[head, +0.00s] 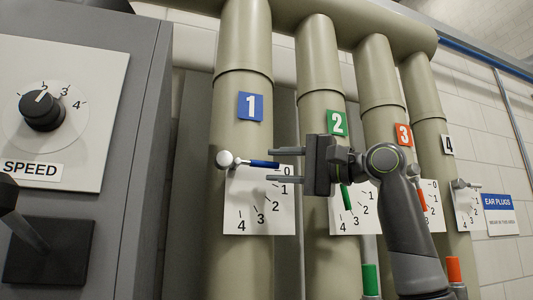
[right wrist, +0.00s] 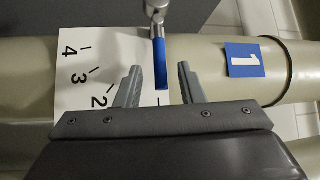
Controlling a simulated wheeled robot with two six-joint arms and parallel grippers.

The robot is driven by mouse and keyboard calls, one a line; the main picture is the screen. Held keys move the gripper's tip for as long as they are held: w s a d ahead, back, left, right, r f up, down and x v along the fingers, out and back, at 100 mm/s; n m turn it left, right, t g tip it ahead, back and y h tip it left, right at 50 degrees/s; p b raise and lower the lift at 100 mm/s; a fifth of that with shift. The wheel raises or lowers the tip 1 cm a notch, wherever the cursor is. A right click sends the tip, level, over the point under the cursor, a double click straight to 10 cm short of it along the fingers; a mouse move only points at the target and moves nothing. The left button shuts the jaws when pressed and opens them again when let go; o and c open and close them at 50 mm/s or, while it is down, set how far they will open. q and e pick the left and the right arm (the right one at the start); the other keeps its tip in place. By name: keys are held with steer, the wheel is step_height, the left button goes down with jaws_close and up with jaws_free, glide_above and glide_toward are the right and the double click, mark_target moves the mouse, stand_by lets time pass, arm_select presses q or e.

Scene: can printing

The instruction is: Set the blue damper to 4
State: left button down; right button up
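The blue damper lever (head: 263,164) sits on pipe 1 in the head view. Its round silver pivot (head: 226,159) is at the left, and the blue handle points right to the 0 mark of the white scale plate (head: 262,215). My right gripper (head: 269,166) is open, its fingers above and below the handle's end. In the right wrist view the blue handle (right wrist: 160,62) lies between the two spread fingertips (right wrist: 159,70), with a gap on each side. The plate's 2, 3 and 4 show there; my gripper hides its lower part. My left gripper is not in view.
Pipes 2, 3 and 4 stand to the right with green (head: 346,197), red (head: 422,199) and grey levers; my right arm covers parts of them. A grey cabinet with a SPEED dial (head: 42,109) stands at left. The space below the blue lever is clear.

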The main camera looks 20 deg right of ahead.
mark_target(271, 165)
steer(key=shift+p+x, duration=0.4)
steer(key=shift+x, duration=0.75)
steer(key=shift+w+a, duration=0.35)
steer(key=shift+s, duration=0.15)
steer(key=shift+c, duration=1)
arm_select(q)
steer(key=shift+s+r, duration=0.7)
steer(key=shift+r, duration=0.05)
arm_select(e)
steer(key=shift+r, duration=0.1)
jaws_close()
